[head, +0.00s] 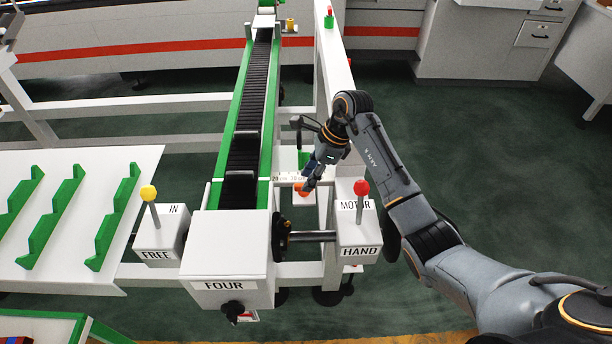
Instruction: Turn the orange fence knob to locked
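The orange fence knob (299,191) is a small orange piece beside the right edge of the conveyor, by a white strip with scale marks (287,178). My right gripper (307,184) reaches down to it from above and right, with its fingertips at the knob and partly covering it. I cannot tell whether the fingers are closed on the knob or only beside it. The knob's turn position and any locked marking are too small or hidden to read. My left gripper is not in view.
The green-sided conveyor (218,150) runs away from me. A yellow-knobbed lever (149,194) stands on the IN/FREE box at left, a red-knobbed lever (361,188) on the MOTOR/HAND box close to my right gripper. The FOUR box (225,252) is in front. Green floor is open at right.

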